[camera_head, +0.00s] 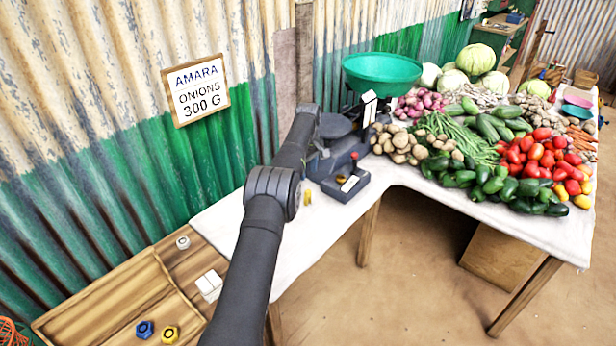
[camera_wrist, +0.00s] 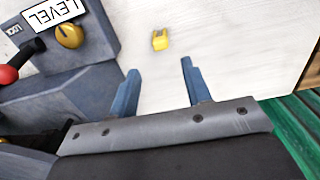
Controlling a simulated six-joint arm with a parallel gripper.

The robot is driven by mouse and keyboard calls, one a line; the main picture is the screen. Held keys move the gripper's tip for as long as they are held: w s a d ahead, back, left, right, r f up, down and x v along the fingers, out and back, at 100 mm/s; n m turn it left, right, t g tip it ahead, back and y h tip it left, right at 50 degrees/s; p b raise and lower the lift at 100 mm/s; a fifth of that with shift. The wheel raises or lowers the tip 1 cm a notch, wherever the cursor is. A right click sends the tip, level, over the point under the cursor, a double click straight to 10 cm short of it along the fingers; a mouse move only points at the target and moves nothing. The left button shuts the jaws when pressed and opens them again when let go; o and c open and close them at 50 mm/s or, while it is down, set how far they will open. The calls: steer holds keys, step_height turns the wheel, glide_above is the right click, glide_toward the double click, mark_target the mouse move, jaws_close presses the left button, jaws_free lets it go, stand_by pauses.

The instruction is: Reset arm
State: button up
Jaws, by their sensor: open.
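My gripper (camera_wrist: 158,76) is open in the wrist view, with two blue-grey fingers apart and nothing between them. It is over the white tabletop beside the dark scale (camera_wrist: 75,98). In the head view my arm crosses the middle, and I cannot make out the fingers there. The scale (camera_head: 349,186) carries a green pan (camera_head: 382,74), and its red-knobbed lever (camera_wrist: 8,75) is at the left of the wrist view. A label reading LEVEL (camera_wrist: 53,13) sits by a yellow knob (camera_wrist: 69,36). A small yellow piece (camera_wrist: 160,40) lies on the tabletop beyond my fingertips.
A wooden tray (camera_head: 95,300) at lower left stands near blue (camera_head: 145,329) and yellow (camera_head: 169,334) pieces and white blocks (camera_head: 209,284). Vegetables crowd the right table. A sign (camera_head: 196,90) reading AMARA ONIONS 300 G hangs on the corrugated wall. The front cloth strip is mostly clear.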

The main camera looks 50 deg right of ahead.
mark_target(308, 191)
steer(key=shift+f, duration=0.1)
step_height(308, 191, down, 12)
steer(key=shift+r, duration=1.85)
